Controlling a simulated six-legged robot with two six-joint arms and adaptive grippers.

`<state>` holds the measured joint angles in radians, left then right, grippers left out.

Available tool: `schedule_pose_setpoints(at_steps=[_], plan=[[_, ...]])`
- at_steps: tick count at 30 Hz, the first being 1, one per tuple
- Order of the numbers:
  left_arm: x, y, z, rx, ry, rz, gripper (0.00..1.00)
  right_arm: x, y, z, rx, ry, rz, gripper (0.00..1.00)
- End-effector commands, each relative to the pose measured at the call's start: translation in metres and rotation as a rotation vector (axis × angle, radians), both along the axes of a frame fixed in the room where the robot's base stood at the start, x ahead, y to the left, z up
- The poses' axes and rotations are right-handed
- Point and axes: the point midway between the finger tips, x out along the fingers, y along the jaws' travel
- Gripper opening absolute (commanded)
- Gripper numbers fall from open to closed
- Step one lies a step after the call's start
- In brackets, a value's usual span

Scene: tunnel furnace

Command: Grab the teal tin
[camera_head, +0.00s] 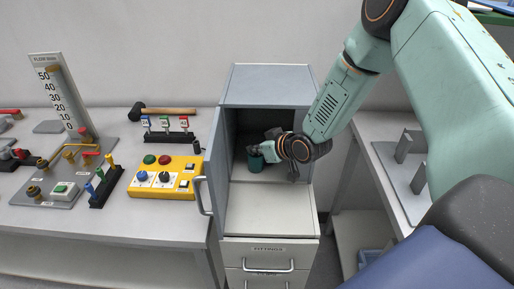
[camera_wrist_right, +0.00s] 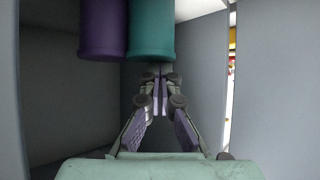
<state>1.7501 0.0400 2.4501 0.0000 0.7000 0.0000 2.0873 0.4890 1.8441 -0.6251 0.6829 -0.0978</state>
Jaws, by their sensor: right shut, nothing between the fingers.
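The teal tin (camera_head: 255,161) stands inside the open grey cabinet, partly hidden by my right gripper (camera_head: 269,150). In the right wrist view the teal tin (camera_wrist_right: 151,30) is at the top, cut off by the frame edge, with a purple tin (camera_wrist_right: 103,30) close at its left. My right gripper (camera_wrist_right: 160,76) is shut and empty, its fingertips meeting right by the near end of the teal tin. I cannot tell if they touch it. My left gripper is not in view.
The cabinet (camera_head: 270,84) has side walls close around my right wrist and its door (camera_head: 213,160) open at the left. Drawers (camera_head: 268,254) are below. A bench with a yellow control box (camera_head: 165,177) stands left; another bench (camera_head: 387,128) stands right.

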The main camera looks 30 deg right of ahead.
Motion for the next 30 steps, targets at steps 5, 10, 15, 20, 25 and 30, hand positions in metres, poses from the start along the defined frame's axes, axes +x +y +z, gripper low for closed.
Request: schedule_pose_setpoints(at_steps=[5, 10, 15, 20, 25, 30], plan=[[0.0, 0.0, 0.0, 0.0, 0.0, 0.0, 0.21, -0.005, 0.002, -0.008, 0.001, 0.023, 0.001, 0.0], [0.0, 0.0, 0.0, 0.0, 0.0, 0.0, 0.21, -0.005, 0.002, -0.007, 0.001, 0.023, 0.001, 0.0], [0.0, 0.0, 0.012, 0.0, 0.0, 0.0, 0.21, -0.005, 0.002, 0.006, 0.001, 0.021, 0.001, 0.0], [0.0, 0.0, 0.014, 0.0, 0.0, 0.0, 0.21, -0.007, -0.001, 0.012, 0.001, 0.015, -0.002, 0.0], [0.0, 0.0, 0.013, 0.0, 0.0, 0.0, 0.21, -0.024, -0.006, 0.023, 0.007, 0.012, -0.005, 0.0], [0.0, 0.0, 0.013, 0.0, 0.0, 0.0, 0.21, -0.043, -0.01, 0.034, 0.007, 0.013, -0.004, 0.0]])
